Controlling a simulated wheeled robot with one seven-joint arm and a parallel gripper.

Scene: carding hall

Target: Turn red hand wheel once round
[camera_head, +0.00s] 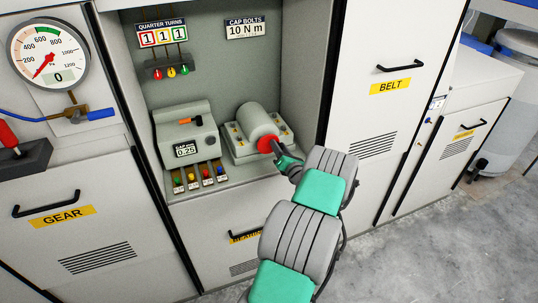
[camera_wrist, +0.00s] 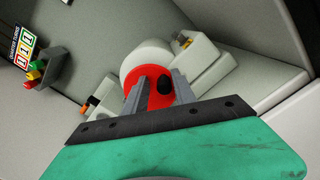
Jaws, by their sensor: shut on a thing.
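The red hand wheel (camera_head: 264,145) is on the front end of a grey cylindrical housing (camera_head: 256,119) inside the open cabinet bay. In the wrist view its red face (camera_wrist: 148,80) carries a black knob (camera_wrist: 165,84) right of centre. My gripper (camera_head: 276,148) reaches it from the front right. In the wrist view one grey finger is at the left of the wheel's face and the other is at the right, just beyond the knob. They are shut on the wheel; the exact contact is partly hidden.
A "QUARTER TURNS" panel (camera_head: 162,35) reads 1 1 1, above red, yellow and green knobs. A grey box (camera_head: 186,130) with an orange-tipped handle and several coloured pegs stands left of the housing. The bay's right wall (camera_head: 309,75) is close to my arm.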

